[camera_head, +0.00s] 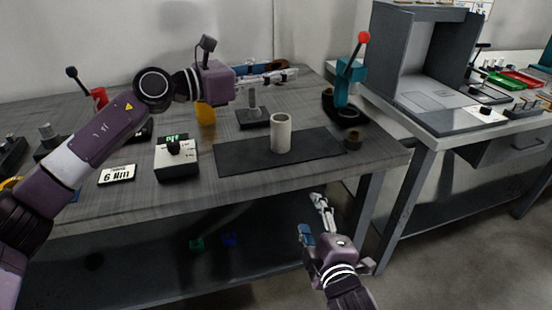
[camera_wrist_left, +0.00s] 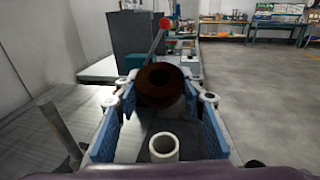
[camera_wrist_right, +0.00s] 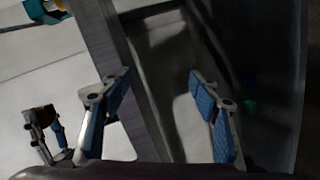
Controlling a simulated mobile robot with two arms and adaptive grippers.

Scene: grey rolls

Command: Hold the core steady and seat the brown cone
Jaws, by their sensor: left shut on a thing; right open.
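The core, a pale grey hollow roll (camera_head: 281,134), stands upright on the dark mat. It also shows below the jaws in the left wrist view (camera_wrist_left: 163,147), its open top visible. My left gripper (camera_head: 287,74) is above and behind the core in the head view, shut on a brown cone (camera_wrist_left: 161,84). The cone lies between the blue pads, its dark round opening facing the camera. My right gripper (camera_head: 311,212) is open and empty, in front of the table's front edge, away from the core.
A teal lever press with a red knob (camera_head: 347,80) stands behind the mat at right. A metal post on a dark base (camera_head: 253,115) is behind the core. A control box (camera_head: 177,158) and a label plate (camera_head: 117,174) are at left. The mat (camera_head: 235,158) is bare around the core.

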